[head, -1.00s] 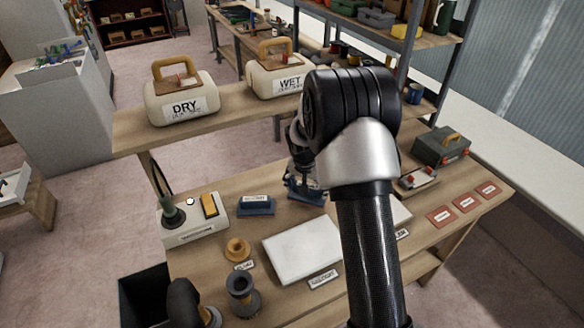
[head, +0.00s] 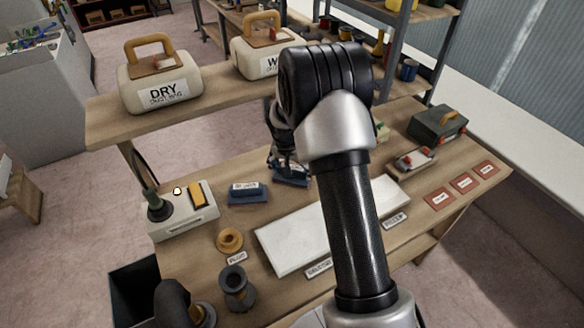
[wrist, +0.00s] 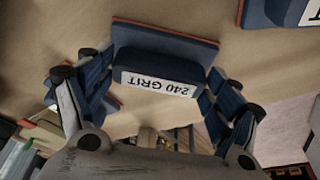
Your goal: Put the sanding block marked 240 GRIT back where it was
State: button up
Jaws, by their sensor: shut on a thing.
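The blue sanding block marked 240 GRIT (wrist: 168,60) lies between the two fingers of my gripper (wrist: 160,80) in the wrist view, its white label upside down. It has a wide base with an orange-brown edge, and the fingers are shut on its narrower upper part. In the head view my gripper (head: 287,163) is over the bench behind my arm, with the blue block (head: 291,179) just below it. I cannot tell whether the block touches the bench. A second blue block (head: 245,192) with a white label stands to the left; its text is too small to read.
A white board (head: 290,240) lies in front on the bench (head: 400,215). A pale box (head: 185,222) with a green knob and yellow piece stands left. Jugs marked DRY (head: 160,88) and partly hidden W (head: 262,55) stand on the raised shelf. A toolbox (head: 437,127) is right.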

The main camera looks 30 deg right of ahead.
jog(key=o, duration=1.1)
jog(key=shift+f, duration=0.1)
jog(key=s+a+r+n+p, duration=0.1)
jog(key=s+a+r, duration=0.15)
jog(key=r, duration=0.55)
jog(key=s+a+r+p, duration=0.1)
jog(key=s+a+r, duration=0.1)
jog(key=s+r, duration=0.35)
jog(key=s+a+r+n+p, duration=0.1)
jog(key=a+r, duration=0.1)
jog(key=r, duration=0.7)
jog(key=s+a+r+n, duration=0.2)
jog(key=s+a, duration=0.1)
jog(key=s, duration=0.5)
jog(key=s+a+r+n+t+y, duration=0.1)
jog(key=s+a+r+n, duration=0.1)
jog(key=s, duration=0.6)
jog(key=s+a+r+n+t+y, duration=0.1)
jog(key=s+a+r+n, duration=0.1)
jog(key=s, duration=0.7)
jog(key=shift+a+r+n, duration=0.15)
jog(key=shift+a+r, duration=0.1)
jog(key=shift+a, duration=0.4)
jog(key=shift+a+r+n, duration=0.15)
jog(key=shift+a+r, duration=0.05)
jog(key=shift+a, duration=0.45)
